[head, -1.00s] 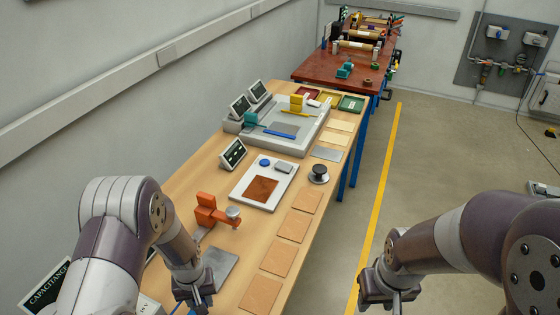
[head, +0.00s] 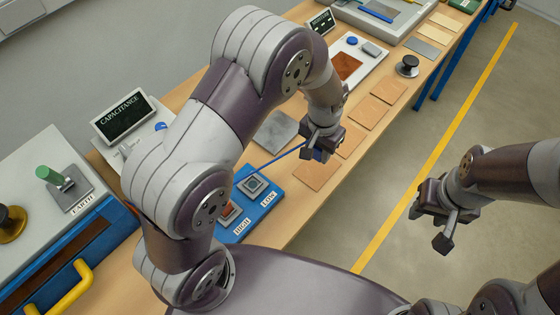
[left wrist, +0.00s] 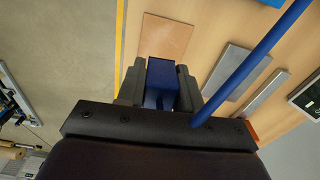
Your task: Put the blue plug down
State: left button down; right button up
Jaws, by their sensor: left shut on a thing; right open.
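My left gripper (head: 318,152) is shut on the blue plug. The plug (left wrist: 160,82) shows as a blue block between the two dark fingers in the left wrist view. In the head view it is mostly hidden by the gripper. A blue lead (left wrist: 262,55) runs from beside the gripper; in the head view it reaches toward the blue terminal board (head: 275,204) marked HIGH and LOW. The gripper is over the bench's front strip, near a tan square (head: 318,175); its exact height is unclear. My right gripper (head: 440,226) is open and empty, out over the floor.
The grey plate (head: 276,132) lies left of my left gripper. Several tan squares (head: 367,112) line the bench edge beside a black-knobbed weight (head: 407,66). A CAPACITANCE display (head: 124,116) and EARTH unit (head: 70,190) stand at left. Bare wood (head: 290,208) shows beside the terminal board.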

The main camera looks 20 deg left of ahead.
pick_arm(q)
jog(key=s, duration=0.2)
jog(key=p, duration=0.4)
send_over(277, 168)
jog(key=shift+m, duration=0.3)
notch_tip(277, 168, down, 6)
jog(key=shift+w+d, duration=0.1)
notch_tip(277, 168, down, 4)
jog(key=shift+r+p, duration=0.1)
jog(key=shift+p, duration=0.45)
jog(key=shift+f, duration=0.25)
jog(key=shift+f+b, duration=0.35)
jog(key=shift+b, duration=0.1)
jog(key=c, duration=0.7)
grip_release()
jog(key=shift+c, duration=0.2)
